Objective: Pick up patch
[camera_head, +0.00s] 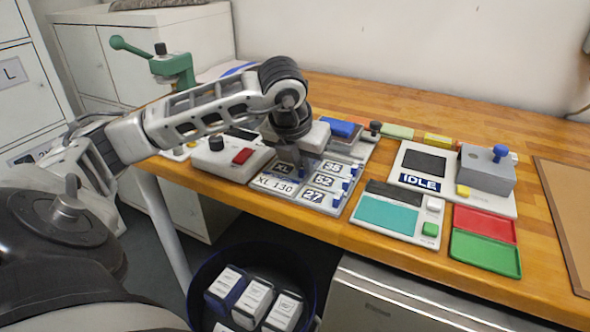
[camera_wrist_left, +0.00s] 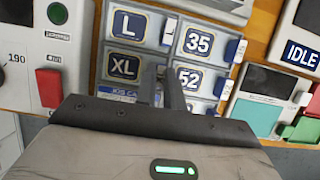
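A grey rack of patches (camera_head: 312,208) lies near the table's front edge, its cells labelled XL, 35, 52, 27 and "XL 130". In the left wrist view the L patch (camera_wrist_left: 128,25), XL patch (camera_wrist_left: 124,66), 35 patch (camera_wrist_left: 198,42) and 52 patch (camera_wrist_left: 188,78) show dark blue with white print. Small side tabs show on several cells. My left gripper (camera_head: 292,160) is low over the rack. Its narrow fingers (camera_wrist_left: 165,85) point down beside the XL patch's right edge and hide that spot. Whether they touch or hold anything cannot be told. My right gripper is out of view.
A white device with a red block (camera_head: 243,156) stands left of the rack. To the right are a teal-screened panel (camera_head: 387,213), an IDLE device (camera_head: 419,183) and a red and green tray (camera_head: 486,255). A dark bin (camera_head: 205,268) with boxes stands below the table edge.

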